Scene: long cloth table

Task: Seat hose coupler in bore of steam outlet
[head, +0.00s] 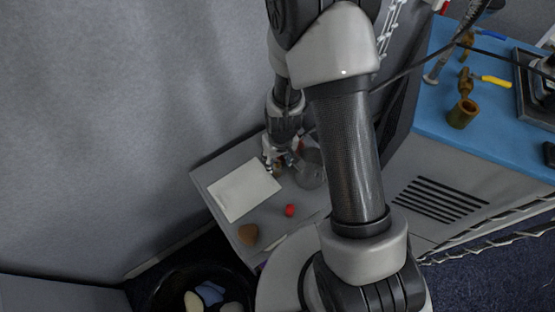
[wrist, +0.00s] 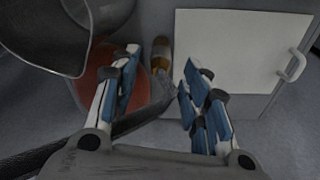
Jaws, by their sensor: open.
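My gripper (head: 281,164) is low over the grey side table, left of my forearm in the head view. In the wrist view its two blue-padded fingers (wrist: 158,78) are apart. A small amber-and-grey cylindrical piece (wrist: 161,55), possibly the hose coupler, shows in the gap between and beyond them; I cannot tell whether either finger touches it. In the head view the gripper mostly hides this spot. On the blue-topped cabinet at right stands an open brass cup-like fitting (head: 462,114), possibly the steam outlet's bore. A brass valve with a yellow lever (head: 491,81) is just behind it.
The grey side table (head: 212,176) holds a white board (head: 243,188), a red piece (head: 290,210) and a brown piece (head: 248,234). A grey metal pitcher (wrist: 60,25) stands close left of the fingers, with a reddish round thing (wrist: 90,85) beside it. The cabinet's blue top (head: 432,118) has clear patches.

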